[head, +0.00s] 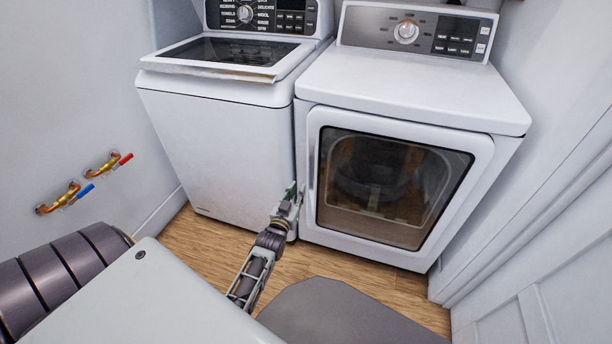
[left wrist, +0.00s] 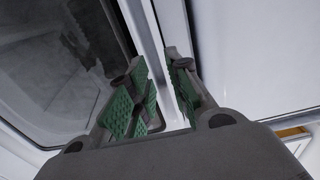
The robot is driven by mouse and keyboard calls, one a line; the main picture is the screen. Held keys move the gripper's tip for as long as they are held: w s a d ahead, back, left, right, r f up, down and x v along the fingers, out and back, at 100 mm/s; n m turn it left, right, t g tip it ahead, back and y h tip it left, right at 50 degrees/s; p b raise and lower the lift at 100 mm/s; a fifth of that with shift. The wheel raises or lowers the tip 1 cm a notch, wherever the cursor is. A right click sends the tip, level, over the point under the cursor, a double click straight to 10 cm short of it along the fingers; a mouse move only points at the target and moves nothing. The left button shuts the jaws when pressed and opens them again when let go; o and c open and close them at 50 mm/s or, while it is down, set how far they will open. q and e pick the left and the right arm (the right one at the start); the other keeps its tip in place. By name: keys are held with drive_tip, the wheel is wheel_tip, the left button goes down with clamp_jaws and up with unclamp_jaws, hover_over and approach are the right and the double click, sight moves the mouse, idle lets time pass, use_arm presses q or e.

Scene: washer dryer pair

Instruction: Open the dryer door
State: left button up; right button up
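The dryer (head: 410,90) stands on the right, and its door (head: 308,180) with a dark glass window (head: 385,185) looks shut. My left gripper (head: 292,196) is at the door's left edge, beside the gap between the two machines. In the left wrist view, its two green-padded fingers (left wrist: 160,92) are apart, with a white strip, apparently at the door's edge, showing between them. The door glass (left wrist: 55,70) lies on the left of that view. Whether the fingers touch the door cannot be told. My right gripper is not in view.
A white washer (head: 220,145) stands close on the dryer's left. Wall taps (head: 75,190) are at the far left. A panelled white door or wall (head: 545,250) lies close on the right. Wooden floor (head: 310,262) shows in front of the dryer.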

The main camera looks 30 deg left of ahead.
sight(307, 171)
use_arm(q)
drive_tip(key=b+x, duration=0.1)
drive_tip(key=x, duration=0.5)
drive_tip(key=shift+b, duration=0.35)
drive_tip(key=shift+b+x, duration=0.35)
drive_tip(key=shift+x, duration=1.45)
drive_tip(key=shift+w+b, duration=0.25)
drive_tip(key=shift+b, duration=0.05)
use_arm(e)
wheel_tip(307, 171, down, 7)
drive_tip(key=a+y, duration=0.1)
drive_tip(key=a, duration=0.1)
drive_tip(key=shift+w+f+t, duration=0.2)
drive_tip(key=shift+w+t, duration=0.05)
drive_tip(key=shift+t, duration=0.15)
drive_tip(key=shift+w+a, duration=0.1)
use_arm(q)
drive_tip(key=shift+c, duration=0.4)
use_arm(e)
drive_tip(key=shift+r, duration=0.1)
use_arm(q)
clamp_jaws()
